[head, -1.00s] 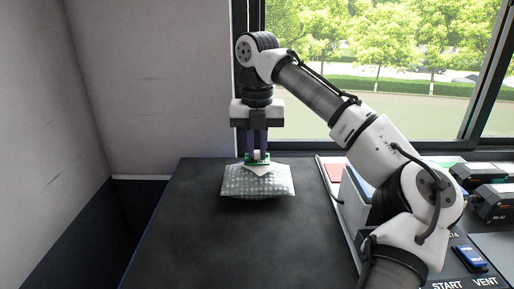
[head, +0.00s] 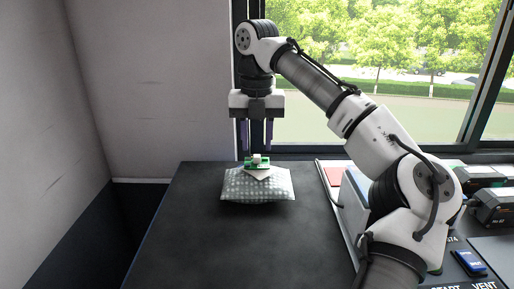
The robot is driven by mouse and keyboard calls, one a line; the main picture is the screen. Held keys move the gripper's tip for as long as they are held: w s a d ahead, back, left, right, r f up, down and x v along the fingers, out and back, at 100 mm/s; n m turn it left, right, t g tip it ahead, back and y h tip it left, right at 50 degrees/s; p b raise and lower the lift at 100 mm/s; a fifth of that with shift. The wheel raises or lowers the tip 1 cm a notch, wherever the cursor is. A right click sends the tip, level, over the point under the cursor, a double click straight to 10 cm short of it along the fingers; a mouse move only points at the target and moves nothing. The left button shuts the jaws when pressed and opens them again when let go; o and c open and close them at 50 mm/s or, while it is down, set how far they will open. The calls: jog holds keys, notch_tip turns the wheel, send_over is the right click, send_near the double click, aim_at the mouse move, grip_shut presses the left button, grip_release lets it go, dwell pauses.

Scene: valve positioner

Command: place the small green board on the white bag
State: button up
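The small green board (head: 250,165) lies on top of the white bag (head: 238,188), a pale dotted pouch on the dark table. A small white piece shows on the board, and a white flap or card (head: 259,175) shows at its front edge. My gripper (head: 257,149) is above the board, pointing down. Its two fingers are spread wide with nothing between them, and the fingertips are a little above the board.
The dark table (head: 200,245) is clear around the bag. To the right is a panel with START and VENT labels and a blue switch (head: 469,262). Dark-and-white devices (head: 493,207) stand at the far right. A wall and window stand behind.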

aim_at(257, 156)
notch_tip(257, 156, up, 9)
jog(key=p, duration=0.2)
jog(key=shift+s, duration=0.1)
